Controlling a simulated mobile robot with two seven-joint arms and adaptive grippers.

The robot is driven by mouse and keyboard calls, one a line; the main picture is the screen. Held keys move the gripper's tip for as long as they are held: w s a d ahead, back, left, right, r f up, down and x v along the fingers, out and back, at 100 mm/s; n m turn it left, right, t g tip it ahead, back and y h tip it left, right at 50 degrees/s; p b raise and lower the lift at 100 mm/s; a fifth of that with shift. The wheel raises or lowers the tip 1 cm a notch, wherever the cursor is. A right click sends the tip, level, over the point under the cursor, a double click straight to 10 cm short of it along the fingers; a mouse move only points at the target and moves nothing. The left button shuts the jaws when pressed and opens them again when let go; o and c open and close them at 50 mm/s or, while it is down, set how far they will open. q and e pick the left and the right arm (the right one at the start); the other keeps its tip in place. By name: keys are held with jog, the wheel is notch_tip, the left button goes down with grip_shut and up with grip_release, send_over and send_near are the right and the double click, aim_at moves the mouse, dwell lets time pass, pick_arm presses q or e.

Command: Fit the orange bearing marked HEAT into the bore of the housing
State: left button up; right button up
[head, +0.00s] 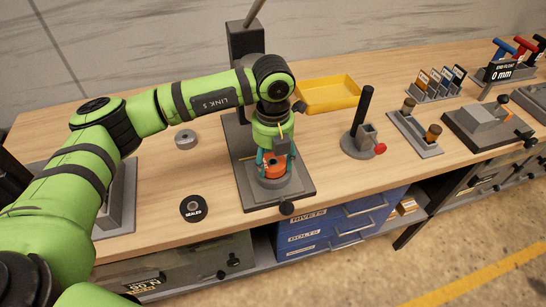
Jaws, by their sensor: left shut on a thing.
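My left gripper (273,160) points down over the dark press-like fixture in the middle of the bench. It is shut on the orange bearing (273,168), which shows between its fingers; its HEAT mark cannot be read here. Right below is the grey round housing (272,183) on the fixture's base plate. The bearing is at the top of the housing; I cannot tell whether it touches or sits in the bore, as the fingers hide it. My right gripper is not in view.
A black ring marked SEALED (193,208) and a grey ring (186,139) lie left of the fixture. A yellow tray (330,95) stands behind right. A black-posted stand (362,130) and racks fill the right. Bare bench lies around the rings.

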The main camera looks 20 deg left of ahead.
pick_arm(q)
jog(key=shift+f+b, duration=0.35)
jog(key=shift+f, duration=0.1)
jog(key=shift+r, duration=0.25)
jog(key=shift+r+p, duration=0.35)
jog(key=shift+r, duration=0.15)
jog(key=shift+b, duration=0.7)
dwell(1.4)
jog(key=shift+f+b, duration=0.7)
jog(key=o, duration=1.4)
